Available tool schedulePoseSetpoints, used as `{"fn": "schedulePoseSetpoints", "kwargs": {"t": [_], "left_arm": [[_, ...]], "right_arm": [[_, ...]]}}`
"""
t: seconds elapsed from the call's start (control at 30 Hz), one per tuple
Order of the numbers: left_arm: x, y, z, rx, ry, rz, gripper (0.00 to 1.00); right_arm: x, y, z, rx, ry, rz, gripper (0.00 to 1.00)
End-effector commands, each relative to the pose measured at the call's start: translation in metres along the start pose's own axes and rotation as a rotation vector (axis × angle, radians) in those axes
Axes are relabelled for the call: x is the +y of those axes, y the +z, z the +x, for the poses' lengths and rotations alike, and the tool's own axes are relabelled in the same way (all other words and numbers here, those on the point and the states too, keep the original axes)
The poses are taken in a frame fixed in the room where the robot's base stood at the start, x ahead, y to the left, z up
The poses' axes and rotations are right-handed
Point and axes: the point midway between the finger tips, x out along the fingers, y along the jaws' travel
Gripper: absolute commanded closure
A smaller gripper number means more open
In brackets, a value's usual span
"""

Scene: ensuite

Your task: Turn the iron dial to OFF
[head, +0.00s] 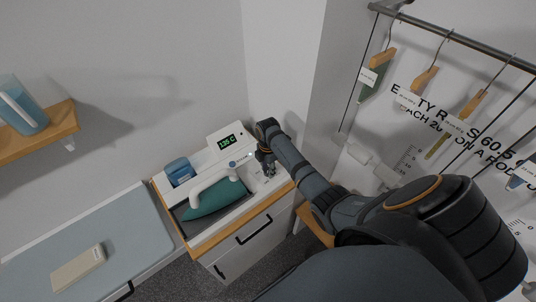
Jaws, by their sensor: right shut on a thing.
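The iron (213,199), with a teal body and a white arched handle, rests on the white-topped cabinet. A white console with a green lit display (227,141) stands behind it; the digits are too small to read surely. My right gripper (266,169) comes down at the right of the console and iron, over the cabinet top. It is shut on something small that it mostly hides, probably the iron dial. The dial's marks and pointer cannot be made out. My left gripper is not in view.
A blue container (180,171) stands left of the console. A pale blue board (120,238) with a beige block (78,269) is at the left. A wooden shelf (55,134) holds a blue jug (22,108). A rail with wooden hangers (424,80) is at the right.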

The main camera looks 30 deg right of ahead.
Motion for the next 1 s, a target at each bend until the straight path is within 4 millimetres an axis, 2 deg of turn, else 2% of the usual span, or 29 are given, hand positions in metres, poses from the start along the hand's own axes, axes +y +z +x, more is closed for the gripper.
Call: {"fn": "schedulePoseSetpoints", "kwargs": {"t": [0.27,0.7,0.73,0.9,1.0], "left_arm": [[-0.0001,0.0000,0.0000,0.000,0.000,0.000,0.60],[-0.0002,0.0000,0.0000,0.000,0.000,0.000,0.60],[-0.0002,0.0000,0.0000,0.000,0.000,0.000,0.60],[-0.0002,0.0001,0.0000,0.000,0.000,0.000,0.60],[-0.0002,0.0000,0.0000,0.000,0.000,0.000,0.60]], "right_arm": [[0.0003,-0.0003,-0.0002,0.001,0.001,-0.063,0.99],[0.0002,-0.0002,-0.0002,0.000,0.001,-0.071,0.99],[0.0002,-0.0002,-0.0002,0.000,0.001,-0.071,0.65],[0.0002,-0.0002,-0.0002,0.000,0.001,-0.070,0.44],[0.0002,-0.0002,-0.0001,0.000,0.000,-0.070,0.44]]}}
